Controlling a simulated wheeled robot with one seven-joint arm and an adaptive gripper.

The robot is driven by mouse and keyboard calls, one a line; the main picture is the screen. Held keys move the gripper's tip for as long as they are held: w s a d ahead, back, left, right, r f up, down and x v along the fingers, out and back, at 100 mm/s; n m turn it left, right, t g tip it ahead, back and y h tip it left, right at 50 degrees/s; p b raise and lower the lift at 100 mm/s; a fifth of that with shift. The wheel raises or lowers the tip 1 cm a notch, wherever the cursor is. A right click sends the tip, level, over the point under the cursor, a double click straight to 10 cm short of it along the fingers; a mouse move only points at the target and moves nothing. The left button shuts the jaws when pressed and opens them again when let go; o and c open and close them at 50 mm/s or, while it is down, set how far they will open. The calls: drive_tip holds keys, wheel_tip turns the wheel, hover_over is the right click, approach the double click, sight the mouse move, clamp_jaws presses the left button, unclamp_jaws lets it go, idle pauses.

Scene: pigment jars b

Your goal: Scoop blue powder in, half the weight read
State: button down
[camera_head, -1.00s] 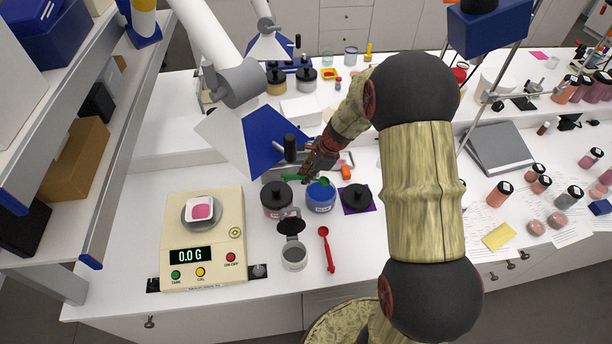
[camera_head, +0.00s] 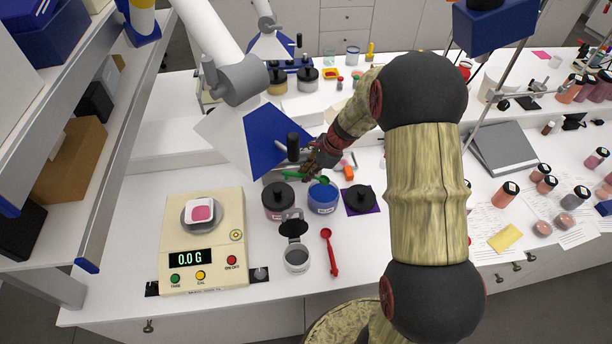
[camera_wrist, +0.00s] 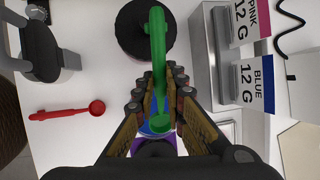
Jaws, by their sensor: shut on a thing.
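My gripper (camera_head: 313,170) is shut on a green scoop (camera_wrist: 157,50), above the open blue jar (camera_head: 322,198). In the wrist view the scoop runs between the fingertips (camera_wrist: 159,78), one end over a dark jar lid; the blue jar (camera_wrist: 150,128) is mostly hidden behind the fingers. Whether the scoop carries powder I cannot tell. A black lid (camera_head: 361,198) lies on a purple mat (camera_head: 376,208), right of the blue jar. The scale (camera_head: 203,225) reads 0.0 G and bears a white dish (camera_head: 190,207) with pink in it.
A black-lidded jar (camera_head: 279,203) stands left of the blue jar. An open-lidded canister (camera_head: 296,258) and a red scoop (camera_head: 330,252) are in front. Signs read PINK 12 G (camera_wrist: 248,22) and BLUE 12 G (camera_wrist: 256,85). A blue-and-white panel (camera_head: 262,150) stands close left of my gripper.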

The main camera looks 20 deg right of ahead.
sight(314, 178)
drive_tip(key=shift+d+f+b, duration=0.15)
drive_tip(key=shift+f+b, duration=0.1)
drive_tip(key=shift+b, duration=0.25)
drive_tip(key=y+b, duration=0.1)
drive_tip(key=b, duration=0.1)
drive_tip(key=d+f+y+b, duration=0.1)
drive_tip(key=b, duration=0.1)
drive_tip(key=shift+s+d+f+t+b, duration=0.2)
drive_tip(key=shift+f+t+b, duration=0.1)
drive_tip(key=shift+t+b, duration=0.1)
wheel_tip(314, 178, down, 6)
drive_tip(key=d+b, duration=0.1)
drive_tip(key=b, duration=0.2)
drive_tip(key=shift+s+d, duration=0.25)
drive_tip(key=shift+d, duration=0.1)
idle(0.8)
drive_tip(key=shift+a+r+p, duration=0.15)
drive_tip(key=shift+r+p, duration=0.95)
drive_tip(key=shift+r, duration=0.4)
drive_tip(key=shift+a+r+p, duration=0.1)
drive_tip(key=shift+r+p, duration=1)
drive_tip(key=shift+r, duration=0.35)
drive_tip(key=shift+w+a+r+p, duration=0.1)
drive_tip(key=shift+a+r+p, duration=0.15)
drive_tip(key=shift+p, duration=0.3)
